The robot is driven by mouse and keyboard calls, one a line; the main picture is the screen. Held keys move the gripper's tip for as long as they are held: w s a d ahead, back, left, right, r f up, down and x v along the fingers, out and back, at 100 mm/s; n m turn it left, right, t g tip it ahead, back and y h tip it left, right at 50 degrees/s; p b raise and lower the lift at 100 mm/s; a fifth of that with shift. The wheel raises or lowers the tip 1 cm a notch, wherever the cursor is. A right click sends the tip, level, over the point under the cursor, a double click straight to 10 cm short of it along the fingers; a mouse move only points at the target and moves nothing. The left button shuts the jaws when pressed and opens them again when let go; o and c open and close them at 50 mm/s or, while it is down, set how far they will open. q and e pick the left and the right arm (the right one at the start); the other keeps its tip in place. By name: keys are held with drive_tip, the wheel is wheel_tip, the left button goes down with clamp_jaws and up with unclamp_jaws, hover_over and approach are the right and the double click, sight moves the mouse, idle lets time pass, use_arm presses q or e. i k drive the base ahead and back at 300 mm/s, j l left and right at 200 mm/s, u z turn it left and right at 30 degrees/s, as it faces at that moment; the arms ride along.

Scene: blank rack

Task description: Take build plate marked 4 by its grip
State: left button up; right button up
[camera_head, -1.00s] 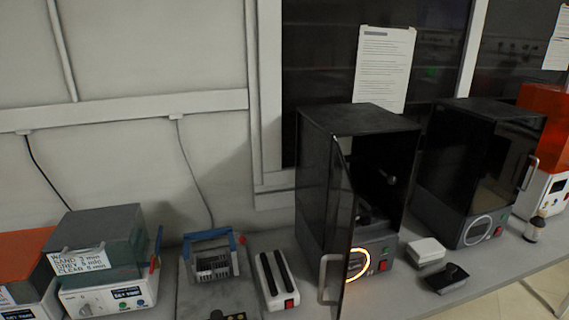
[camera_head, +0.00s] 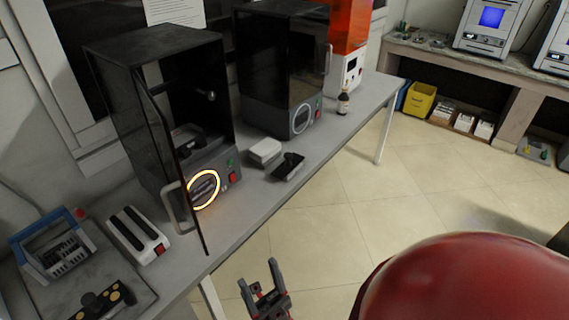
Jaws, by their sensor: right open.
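No number 4 is legible on any plate. A dark flat piece with a raised black grip (camera_head: 288,166) lies on the table right of the open-doored machine, beside a white box. Another dark shape (camera_head: 187,138) sits inside that machine (camera_head: 160,110), below a round knob; I cannot tell whether it is a build plate. My right gripper (camera_head: 260,278) is low in front of the table's front edge, fingers up, open and empty, apart from everything. My left gripper is out of view.
The machine's dark door (camera_head: 160,150) swings out over the table's front edge. A second dark machine (camera_head: 282,75), a white box (camera_head: 265,151), a small bottle (camera_head: 343,103), a two-slot white device (camera_head: 138,235) and a blue-handled rack (camera_head: 52,245) stand around. Floor ahead is free.

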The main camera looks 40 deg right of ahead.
sight(293, 164)
drive_tip(key=i+l+z, duration=0.1)
drive_tip(key=l+z, duration=0.15)
drive_tip(key=l, duration=0.15)
drive_tip(key=i+l, duration=0.15)
drive_tip(key=l, duration=0.15)
drive_tip(key=i+l, duration=0.2)
drive_tip(key=l, duration=0.15)
drive_tip(key=i+l, duration=0.15)
drive_tip(key=l, duration=0.15)
drive_tip(key=i+l+u, duration=0.1)
drive_tip(key=i+l, duration=0.05)
drive_tip(key=l, duration=0.05)
